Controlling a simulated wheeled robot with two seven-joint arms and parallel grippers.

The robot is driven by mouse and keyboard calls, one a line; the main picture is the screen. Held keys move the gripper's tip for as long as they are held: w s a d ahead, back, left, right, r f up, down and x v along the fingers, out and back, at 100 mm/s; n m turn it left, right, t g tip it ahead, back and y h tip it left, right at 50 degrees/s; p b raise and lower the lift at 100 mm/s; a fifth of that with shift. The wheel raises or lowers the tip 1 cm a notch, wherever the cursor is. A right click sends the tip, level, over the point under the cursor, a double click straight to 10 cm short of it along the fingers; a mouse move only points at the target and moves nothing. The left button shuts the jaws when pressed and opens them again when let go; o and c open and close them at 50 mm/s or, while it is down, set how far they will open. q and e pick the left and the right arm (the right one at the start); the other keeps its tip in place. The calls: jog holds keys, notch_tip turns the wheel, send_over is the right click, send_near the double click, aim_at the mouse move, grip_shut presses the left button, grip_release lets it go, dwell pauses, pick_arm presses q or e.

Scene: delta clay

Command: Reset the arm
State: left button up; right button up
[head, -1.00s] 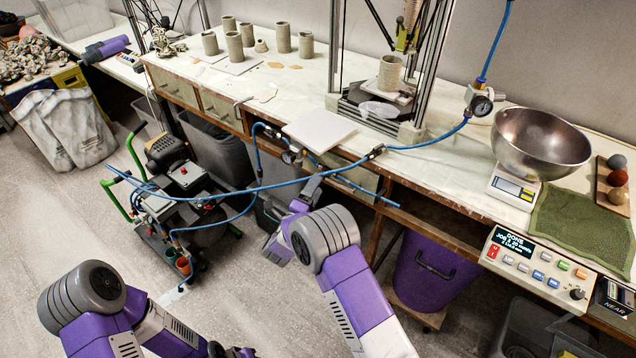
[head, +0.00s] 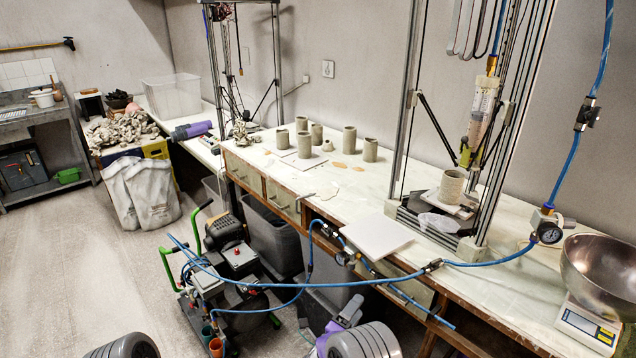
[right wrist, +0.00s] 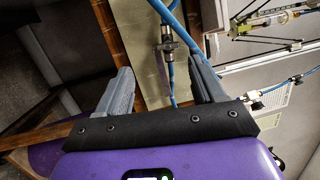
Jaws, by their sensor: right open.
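My right gripper (head: 338,322) shows at the bottom of the head view, in front of the workbench (head: 268,192). In the right wrist view its two grey fingers stand wide apart with nothing held between them (right wrist: 162,75). A blue hose with a metal fitting (right wrist: 168,45) runs behind the gap between the fingers; I cannot tell how far behind. Of my left arm only a grey rounded joint (head: 125,346) shows at the bottom edge. My left gripper is out of view.
A blue hose (head: 370,285) hangs across the front of the bench. A cart with green handles (head: 225,265) stands left of my right gripper. A white board (head: 376,237) overhangs the bench edge. A metal bowl (head: 603,275) sits at right. Floor at left (head: 80,270) is clear.

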jog(key=s+d+f+n+g+y+p, duration=0.2)
jog(key=s+f+n+g+y+p, duration=0.4)
jog(key=f+n+y, duration=0.55)
jog(key=s+a+f+n+g+y, duration=0.1)
jog(key=s+n, duration=0.3)
jog(key=s, duration=0.4)
jog(key=s+a+f+n+g+y+p, duration=0.1)
jog(key=s+a+n+g+y, duration=0.1)
jog(key=s, duration=0.7)
jog(key=s+a+f+n+g+y, duration=0.2)
jog(key=s+n+g, duration=0.3)
jog(key=s, duration=0.4)
jog(key=shift+a+n, duration=0.4)
jog(key=shift+n, duration=0.35)
jog(key=shift+y, duration=0.25)
